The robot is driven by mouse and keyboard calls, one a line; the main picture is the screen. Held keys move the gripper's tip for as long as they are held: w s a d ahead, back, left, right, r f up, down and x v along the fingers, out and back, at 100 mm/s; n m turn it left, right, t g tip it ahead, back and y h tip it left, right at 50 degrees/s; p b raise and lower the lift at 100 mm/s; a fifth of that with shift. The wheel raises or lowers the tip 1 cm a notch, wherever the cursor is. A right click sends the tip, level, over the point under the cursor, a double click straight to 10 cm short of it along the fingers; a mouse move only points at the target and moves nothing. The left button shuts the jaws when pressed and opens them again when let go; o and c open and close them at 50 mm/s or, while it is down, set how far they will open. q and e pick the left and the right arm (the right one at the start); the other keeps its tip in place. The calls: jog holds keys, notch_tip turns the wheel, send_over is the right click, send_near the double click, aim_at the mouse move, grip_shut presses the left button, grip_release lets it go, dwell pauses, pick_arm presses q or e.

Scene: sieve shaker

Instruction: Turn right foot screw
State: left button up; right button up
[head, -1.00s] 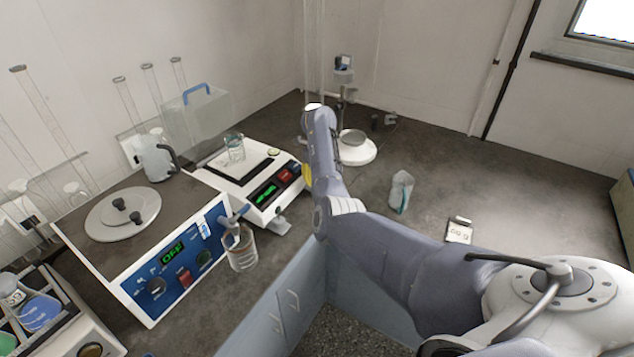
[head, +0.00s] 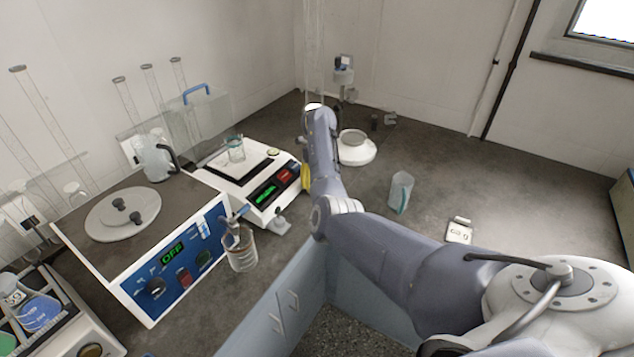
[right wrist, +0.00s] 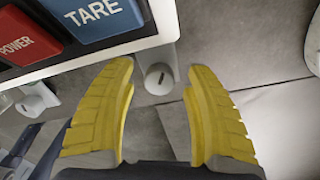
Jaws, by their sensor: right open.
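The electronic balance (head: 226,182) is white with a glass beaker on its pan and a lit green display. Its right foot screw (right wrist: 158,84), a pale round knob with a dark slot, shows in the right wrist view beside the balance's corner. My right gripper (head: 306,177) has yellow fingers. In the right wrist view, the open gripper (right wrist: 160,70) has one finger on each side of the knob, with gaps visible. In the head view this foot is hidden by my arm. The other front foot (head: 281,224) is visible near the beaker. My left gripper is not in view.
A blue-fronted device (head: 172,262) showing OFF stands left of the balance. A glass beaker (head: 240,250) stands in front. A white round-based instrument (head: 356,149) is behind my right arm. A clear container (head: 400,192) and small metal item (head: 459,230) lie right.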

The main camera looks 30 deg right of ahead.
notch_tip(320, 180, up, 12)
jog(key=shift+d, duration=0.2)
dwell(0.7)
